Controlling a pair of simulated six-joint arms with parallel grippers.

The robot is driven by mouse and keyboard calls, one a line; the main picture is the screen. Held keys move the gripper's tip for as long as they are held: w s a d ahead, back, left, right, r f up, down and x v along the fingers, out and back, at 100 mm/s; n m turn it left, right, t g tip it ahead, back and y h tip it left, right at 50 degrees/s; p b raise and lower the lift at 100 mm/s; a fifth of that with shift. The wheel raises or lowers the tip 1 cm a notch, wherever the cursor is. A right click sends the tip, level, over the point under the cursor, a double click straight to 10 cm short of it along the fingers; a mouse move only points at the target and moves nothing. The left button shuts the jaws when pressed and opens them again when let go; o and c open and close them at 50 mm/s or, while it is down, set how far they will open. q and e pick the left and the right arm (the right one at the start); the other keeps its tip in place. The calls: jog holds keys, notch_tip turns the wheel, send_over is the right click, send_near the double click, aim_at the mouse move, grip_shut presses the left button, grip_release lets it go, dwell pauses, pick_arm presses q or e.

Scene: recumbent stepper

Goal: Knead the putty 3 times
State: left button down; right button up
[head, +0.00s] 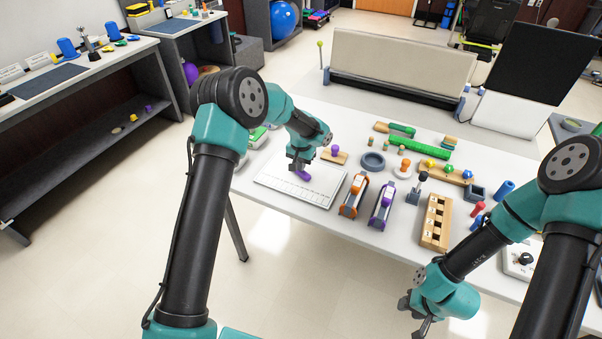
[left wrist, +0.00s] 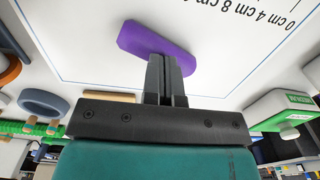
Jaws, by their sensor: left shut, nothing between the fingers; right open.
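The purple putty (head: 303,175) is an elongated piece lying on the white measuring mat (head: 270,180) at the left part of the table. It also shows in the left wrist view (left wrist: 150,43), just beyond my fingertips. My left gripper (head: 297,166) is shut and empty, right at the putty; its fingertips (left wrist: 166,62) overlap the putty's edge in the wrist view, and I cannot tell whether they touch it. My right gripper (head: 412,315) is open and empty, off the table's front edge at the lower right.
An orange-and-black clamp (head: 353,196) and a purple one (head: 381,206) stand right of the mat. A green-and-white box (left wrist: 282,110) stands near the mat.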

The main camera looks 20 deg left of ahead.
pick_arm(q)
jog(key=shift+f, duration=0.1)
dwell(0.3)
jog(key=shift+f, duration=0.15)
dwell(0.5)
jog(key=shift+r, duration=0.85)
jog(key=shift+r, duration=3)
jog(key=shift+r, duration=0.1)
notch_tip(320, 180, up, 17)
jog(key=shift+r, duration=0.15)
